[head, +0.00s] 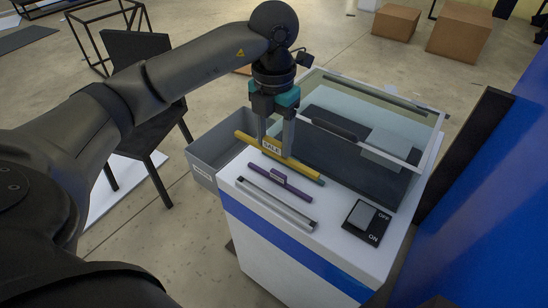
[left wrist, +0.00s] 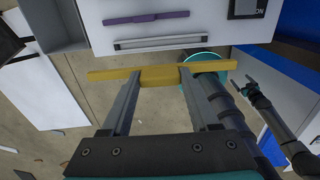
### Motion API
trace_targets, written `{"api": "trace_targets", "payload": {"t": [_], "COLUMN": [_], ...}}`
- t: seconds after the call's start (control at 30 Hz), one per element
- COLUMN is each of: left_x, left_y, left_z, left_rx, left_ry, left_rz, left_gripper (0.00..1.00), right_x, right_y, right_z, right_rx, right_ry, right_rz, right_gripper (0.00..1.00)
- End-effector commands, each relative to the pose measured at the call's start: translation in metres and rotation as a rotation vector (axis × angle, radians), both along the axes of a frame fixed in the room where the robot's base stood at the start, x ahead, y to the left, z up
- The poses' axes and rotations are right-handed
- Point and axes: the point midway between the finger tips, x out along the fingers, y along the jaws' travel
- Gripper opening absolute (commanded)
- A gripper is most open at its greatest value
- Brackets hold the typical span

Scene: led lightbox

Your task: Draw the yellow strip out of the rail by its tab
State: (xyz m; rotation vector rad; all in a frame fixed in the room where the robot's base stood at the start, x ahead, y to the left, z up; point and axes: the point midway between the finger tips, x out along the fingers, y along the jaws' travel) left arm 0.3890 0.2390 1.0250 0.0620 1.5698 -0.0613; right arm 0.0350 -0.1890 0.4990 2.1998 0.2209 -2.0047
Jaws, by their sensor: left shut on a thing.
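My left gripper (head: 275,148) is shut on the yellow strip (head: 307,171) at its tab, which reads SALE. In the left wrist view the strip (left wrist: 106,74) lies across between the two fingertips (left wrist: 160,76). The strip is clear of the grey rail (head: 274,203) and appears raised above the white box top. The rail (left wrist: 185,41) shows no yellow strip in it. A purple strip (head: 298,194) with its own tab lies on the box top beside the rail. My right gripper (left wrist: 257,94) shows small in the left wrist view; its opening is unclear.
The white lightbox (head: 240,197) has a glass cover (head: 385,112) behind the strip. An ON/OFF switch (head: 366,221) sits right of the rail. A grey bin (head: 203,160) adjoins the box's left side. A black chair (head: 141,103) stands further left.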

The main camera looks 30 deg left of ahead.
Motion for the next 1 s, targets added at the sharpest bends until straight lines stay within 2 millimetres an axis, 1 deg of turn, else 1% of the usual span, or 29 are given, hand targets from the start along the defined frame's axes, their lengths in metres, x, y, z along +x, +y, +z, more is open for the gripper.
{"api": "trace_targets", "payload": {"t": [0.03, 0.1, 0.23, 0.67, 1.0], "left_x": [0.001, 0.001, 0.000, 0.000, 0.000], "left_y": [0.000, 0.000, 0.000, 0.000, 0.000], "left_z": [0.011, 0.019, 0.029, 0.031, 0.040], "left_rx": [0.000, -0.001, 0.000, -0.001, -0.001], "left_ry": [-0.004, -0.003, -0.001, 0.000, 0.000], "left_rz": [0.000, 0.001, 0.001, 0.000, 0.000], "left_gripper": [0.08, 0.08, 0.08, 0.08, 0.08], "right_x": [0.000, 0.000, 0.000, 0.000, -0.001], "right_y": [0.000, 0.000, 0.001, 0.001, 0.001], "right_z": [0.002, 0.003, 0.004, 0.005, 0.012], "right_rx": [0.001, 0.001, 0.001, 0.001, 0.001], "right_ry": [0.000, 0.000, 0.000, 0.000, 0.001], "right_rz": [0.000, 0.000, 0.000, -0.001, -0.001], "right_gripper": [1.00, 1.00, 1.00, 1.00, 1.00]}}
